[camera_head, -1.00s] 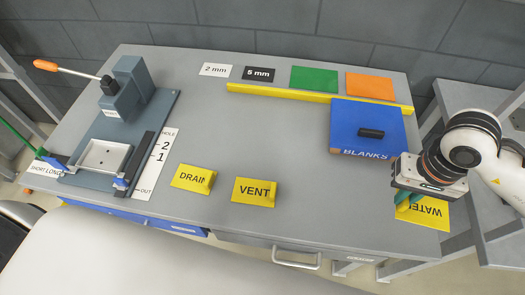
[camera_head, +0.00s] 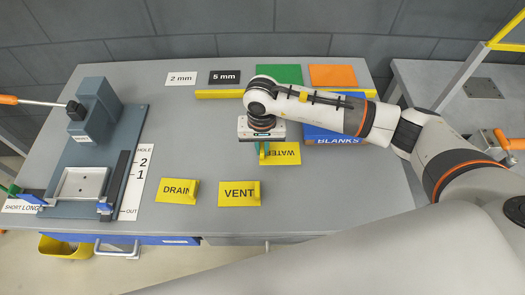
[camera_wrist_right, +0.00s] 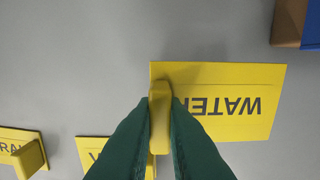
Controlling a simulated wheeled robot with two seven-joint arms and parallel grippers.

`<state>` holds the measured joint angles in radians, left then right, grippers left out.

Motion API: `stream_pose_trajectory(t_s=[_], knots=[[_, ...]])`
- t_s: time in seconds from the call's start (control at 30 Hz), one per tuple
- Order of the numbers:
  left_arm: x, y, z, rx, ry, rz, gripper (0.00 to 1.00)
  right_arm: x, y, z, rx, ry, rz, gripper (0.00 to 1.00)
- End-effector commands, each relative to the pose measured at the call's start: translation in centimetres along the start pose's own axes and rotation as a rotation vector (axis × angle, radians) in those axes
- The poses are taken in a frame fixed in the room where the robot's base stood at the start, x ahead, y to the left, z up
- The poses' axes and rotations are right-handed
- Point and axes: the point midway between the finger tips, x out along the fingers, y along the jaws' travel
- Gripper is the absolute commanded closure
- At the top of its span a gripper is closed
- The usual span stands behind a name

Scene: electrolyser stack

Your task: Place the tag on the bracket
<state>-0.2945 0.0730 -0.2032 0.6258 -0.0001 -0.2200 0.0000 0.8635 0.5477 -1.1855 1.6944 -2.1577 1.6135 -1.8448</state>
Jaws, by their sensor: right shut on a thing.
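My right gripper (camera_head: 263,152) is shut on the yellow grip block (camera_wrist_right: 160,105) of the yellow WATER tag (camera_head: 284,153). The tag hangs over the middle of the table, in front of the blue BLANKS box. In the right wrist view the WATER tag (camera_wrist_right: 255,80) looks larger than the other tags and appears raised off the table. Its lettering is upside down there. Two green fingers flank the block. I cannot pick out a bracket for certain. My left gripper is not in view.
Yellow DRAIN (camera_head: 176,191) and VENT (camera_head: 238,194) tags lie near the front edge. A blue-grey press fixture (camera_head: 128,125) stands at left. The BLANKS box (camera_head: 322,139) and a yellow rail (camera_head: 220,94) are behind. Grey table (camera_head: 350,195) at front right is clear.

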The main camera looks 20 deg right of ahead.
Motion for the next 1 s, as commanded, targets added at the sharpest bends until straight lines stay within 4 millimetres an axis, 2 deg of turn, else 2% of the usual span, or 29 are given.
stream_pose_trajectory(t_s=[0.13,0.37,0.77,0.8,0.9,1.0], knots=[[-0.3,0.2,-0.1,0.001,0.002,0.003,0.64,1.0,0.0,0.0,-0.001,0.001,0.000,1.00],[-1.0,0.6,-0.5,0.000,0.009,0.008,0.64,3.9,0.0,0.0,-0.001,0.000,0.001,1.00],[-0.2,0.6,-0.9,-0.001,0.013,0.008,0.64,4.6,0.0,0.1,-0.002,-0.003,0.001,1.00],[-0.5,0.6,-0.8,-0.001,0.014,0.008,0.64,4.4,0.0,0.0,-0.002,-0.002,0.001,0.82],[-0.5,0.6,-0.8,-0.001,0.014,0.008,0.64,4.4,0.0,0.0,-0.002,-0.002,0.001,0.67],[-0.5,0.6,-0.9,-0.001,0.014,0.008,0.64,4.4,0.0,0.0,-0.002,-0.002,0.001,0.67]])
